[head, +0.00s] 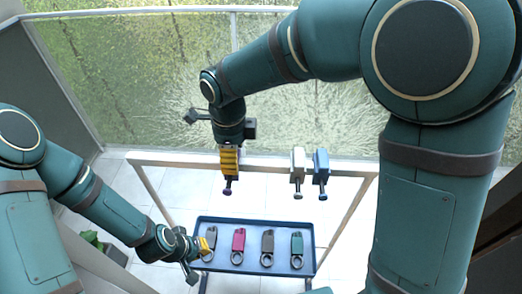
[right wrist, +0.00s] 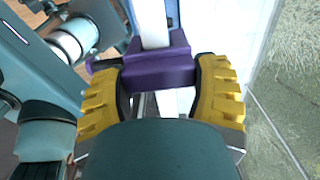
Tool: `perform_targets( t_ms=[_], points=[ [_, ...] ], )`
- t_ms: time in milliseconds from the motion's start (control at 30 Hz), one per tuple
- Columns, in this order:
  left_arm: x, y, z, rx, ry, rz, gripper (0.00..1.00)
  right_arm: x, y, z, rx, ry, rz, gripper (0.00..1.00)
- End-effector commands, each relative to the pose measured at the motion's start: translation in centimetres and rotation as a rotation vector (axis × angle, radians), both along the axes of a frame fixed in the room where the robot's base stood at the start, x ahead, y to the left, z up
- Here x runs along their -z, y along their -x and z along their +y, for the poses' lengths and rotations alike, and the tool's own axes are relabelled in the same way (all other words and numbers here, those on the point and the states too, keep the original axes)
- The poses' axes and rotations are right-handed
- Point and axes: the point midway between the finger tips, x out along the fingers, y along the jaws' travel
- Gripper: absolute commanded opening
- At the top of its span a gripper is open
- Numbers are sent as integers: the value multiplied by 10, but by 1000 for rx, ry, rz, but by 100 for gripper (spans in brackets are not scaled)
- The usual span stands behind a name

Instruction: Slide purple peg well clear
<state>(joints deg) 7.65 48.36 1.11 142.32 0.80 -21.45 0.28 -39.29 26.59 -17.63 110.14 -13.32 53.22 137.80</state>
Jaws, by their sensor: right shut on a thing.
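The purple peg (right wrist: 155,65) sits between the two yellow fingers of my right gripper (head: 229,176) in the right wrist view, on the white rail (head: 262,164). In the head view my right gripper covers most of the peg, and only its dark purple lower knob (head: 227,190) shows below the fingers. My right gripper is shut on the peg at the left part of the rail. My left gripper (head: 206,245), with yellow fingers, is at the left edge of the blue tray; its opening is hard to make out.
A white peg (head: 298,168) and a blue peg (head: 321,170) hang on the rail to the right, with a clear stretch between them and the purple peg. The blue tray (head: 258,221) below holds several coloured tools with rings. A glass panel stands behind.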

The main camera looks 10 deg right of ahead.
Motion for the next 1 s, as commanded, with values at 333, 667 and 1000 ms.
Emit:
perform_targets(
  t_ms=[333,667,1000],
  points=[
    [-18,0,1,1,4,-1,0,-4,-18,59,-3,-4,-7,21],
    [-19,1,1,1,4,0,0,-3,-21,67,-1,-5,-9,21],
    [-19,1,1,1,4,0,0,-2,-20,66,-1,-3,-6,99]
  ],
)
